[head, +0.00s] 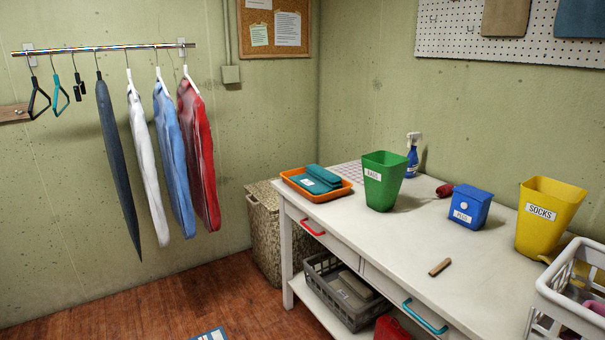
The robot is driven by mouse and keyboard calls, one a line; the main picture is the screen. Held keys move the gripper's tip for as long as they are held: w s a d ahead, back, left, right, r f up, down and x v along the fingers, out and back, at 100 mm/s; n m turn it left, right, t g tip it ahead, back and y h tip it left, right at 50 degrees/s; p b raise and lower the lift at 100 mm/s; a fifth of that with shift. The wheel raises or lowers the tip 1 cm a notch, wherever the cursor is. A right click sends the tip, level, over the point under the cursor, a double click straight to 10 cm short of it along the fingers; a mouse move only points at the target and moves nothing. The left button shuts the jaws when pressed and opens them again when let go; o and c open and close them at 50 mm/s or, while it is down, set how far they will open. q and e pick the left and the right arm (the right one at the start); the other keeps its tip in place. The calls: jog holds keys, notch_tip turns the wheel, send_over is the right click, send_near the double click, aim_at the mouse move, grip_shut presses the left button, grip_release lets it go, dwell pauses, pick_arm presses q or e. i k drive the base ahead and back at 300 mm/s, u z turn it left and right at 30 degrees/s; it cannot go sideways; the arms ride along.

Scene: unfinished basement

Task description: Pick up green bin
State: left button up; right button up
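The green bin (383,183) stands upright on the white table, in the middle of the head view. It is tapered, open at the top, and has a small white label on its front left side. Its inside bottom is hidden. Neither of my grippers shows in the head view.
The white table (400,245) also holds an orange tray (335,193) with teal items, a blue spray bottle (412,158), a blue box (468,208), a yellow socks bin (548,222), a wooden block (440,267) and a white basket (570,306). The floor (150,308) at left is mostly clear.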

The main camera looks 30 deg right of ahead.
aim_at(384, 171)
jog(key=u, duration=0.15)
jog(key=i, duration=1.1)
jog(key=z, duration=0.3)
